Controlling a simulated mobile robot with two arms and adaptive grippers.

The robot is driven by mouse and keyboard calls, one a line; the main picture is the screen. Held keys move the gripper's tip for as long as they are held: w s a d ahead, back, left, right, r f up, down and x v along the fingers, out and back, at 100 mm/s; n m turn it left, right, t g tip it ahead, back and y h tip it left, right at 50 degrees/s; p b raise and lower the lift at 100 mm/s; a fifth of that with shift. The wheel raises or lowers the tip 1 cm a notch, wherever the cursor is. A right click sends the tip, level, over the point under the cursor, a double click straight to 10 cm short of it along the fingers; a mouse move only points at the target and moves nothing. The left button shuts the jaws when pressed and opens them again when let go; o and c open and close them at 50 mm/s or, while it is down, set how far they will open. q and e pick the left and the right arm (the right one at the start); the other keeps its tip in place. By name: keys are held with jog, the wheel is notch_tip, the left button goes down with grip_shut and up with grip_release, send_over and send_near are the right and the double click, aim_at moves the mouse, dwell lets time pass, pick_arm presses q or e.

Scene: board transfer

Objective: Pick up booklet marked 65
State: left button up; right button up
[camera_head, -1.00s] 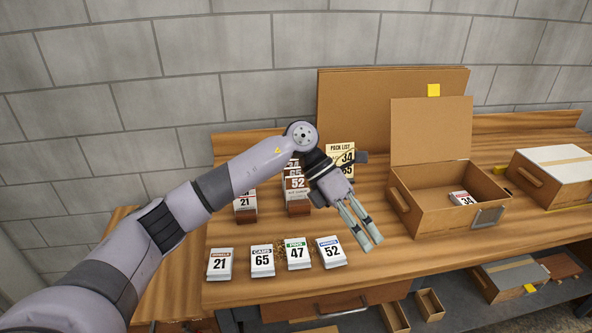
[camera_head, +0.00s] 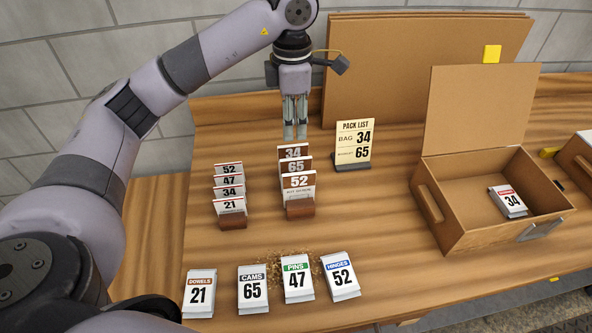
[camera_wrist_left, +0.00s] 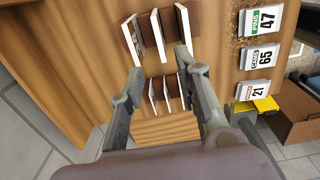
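The booklet marked 65 (camera_head: 296,168) stands in the middle of the right wooden rack (camera_head: 300,208), between booklets 34 (camera_head: 293,152) and 52 (camera_head: 299,184). In the left wrist view this rack's three cards show edge-on near the top, numbers unreadable. My left gripper (camera_head: 295,135) points down behind the rack, above and apart from the booklets. In the left wrist view its fingers (camera_wrist_left: 160,70) are spread and empty. A pack list sign (camera_head: 353,142) reads bag 34, booklet 65. My right gripper is not in view.
A left rack (camera_head: 232,222) holds booklets 52, 47, 34 and 21. Bags 21 (camera_head: 199,294), 65 (camera_head: 252,290), 47 (camera_head: 297,280) and 52 (camera_head: 340,277) lie in front. An open carton (camera_head: 470,228) at right holds bag 34 (camera_head: 508,201). Cardboard panels stand behind.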

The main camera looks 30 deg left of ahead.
pick_arm(q)
jog(key=p, duration=0.2)
send_near(296, 168)
jog(key=f, duration=0.5)
jog(key=shift+a, duration=0.35)
jog(key=shift+d+f+p, duration=0.1)
jog(key=shift+f+p, duration=0.45)
jog(key=f+p, duration=0.1)
jog(key=f, duration=0.2)
jog(key=shift+w+d+f+p, duration=0.15)
jog(key=shift+w+f+p, duration=0.05)
jog(key=shift+f+p, duration=0.15)
jog(key=shift+f, duration=0.35)
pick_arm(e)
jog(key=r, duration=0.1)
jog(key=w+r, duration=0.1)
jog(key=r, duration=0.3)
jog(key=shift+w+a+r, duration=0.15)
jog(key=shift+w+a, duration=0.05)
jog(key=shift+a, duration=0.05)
pick_arm(q)
jog(key=shift+c, duration=0.2)
jog(key=c, duration=0.7)
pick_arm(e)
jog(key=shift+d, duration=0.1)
